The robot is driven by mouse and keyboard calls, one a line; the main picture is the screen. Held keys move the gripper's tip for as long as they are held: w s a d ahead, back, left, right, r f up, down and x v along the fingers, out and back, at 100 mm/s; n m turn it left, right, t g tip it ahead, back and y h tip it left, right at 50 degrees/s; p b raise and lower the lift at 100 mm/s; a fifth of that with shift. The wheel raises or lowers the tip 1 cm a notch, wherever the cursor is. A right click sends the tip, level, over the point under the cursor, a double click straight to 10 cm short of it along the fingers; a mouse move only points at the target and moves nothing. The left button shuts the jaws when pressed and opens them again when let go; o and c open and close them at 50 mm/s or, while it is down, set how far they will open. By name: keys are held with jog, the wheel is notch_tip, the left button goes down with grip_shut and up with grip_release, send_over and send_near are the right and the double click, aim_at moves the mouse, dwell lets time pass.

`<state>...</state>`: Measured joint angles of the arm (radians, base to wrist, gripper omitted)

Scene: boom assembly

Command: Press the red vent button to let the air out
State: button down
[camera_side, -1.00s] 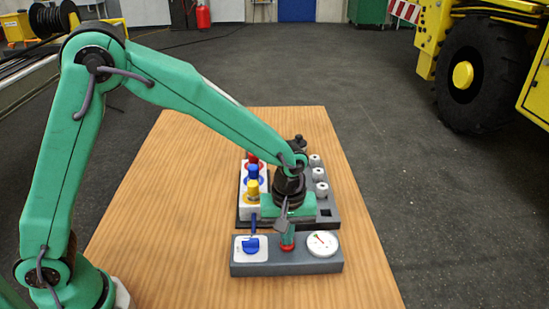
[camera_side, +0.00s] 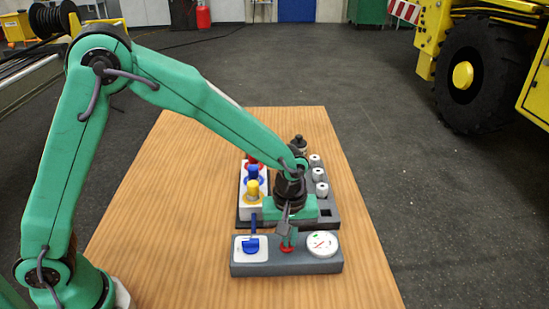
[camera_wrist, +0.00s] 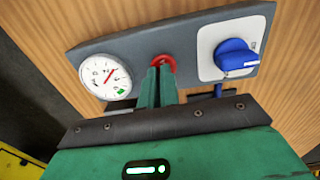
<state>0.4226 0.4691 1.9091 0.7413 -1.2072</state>
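The red vent button (camera_side: 287,250) sits in the middle of the grey front panel (camera_side: 265,269). In the wrist view the red button (camera_wrist: 167,60) shows just beyond my fingertips and is partly hidden by them. My gripper (camera_side: 289,243) points down over the button with its fingers together and nothing between them. The fingertips (camera_wrist: 156,70) appear to touch the button; how far it is pressed in is hard to tell. The white round gauge (camera_side: 322,244) is right of the button; in the wrist view the gauge (camera_wrist: 105,77) shows a red needle and a green mark.
A blue knob (camera_side: 251,245) on a white plate is left of the button. Behind stands a block with red, blue and yellow connectors (camera_side: 253,190). Several silver fittings (camera_side: 320,175) stand behind my gripper. The wooden table (camera_side: 190,200) is clear to the left.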

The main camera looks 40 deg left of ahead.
notch_tip(320, 180, up, 14)
dwell(0.7)
dwell(0.6)
jog(key=s+a+r+m+t, duration=0.35)
jog(key=s+a+r, duration=0.3)
jog(key=a, duration=0.45)
jog(key=s+a+f+m+t, duration=0.1)
jog(key=s+a+m, duration=0.4)
jog(key=s, duration=0.6)
jog(key=shift+a+t, duration=0.45)
jog(key=shift+a, duration=0.6)
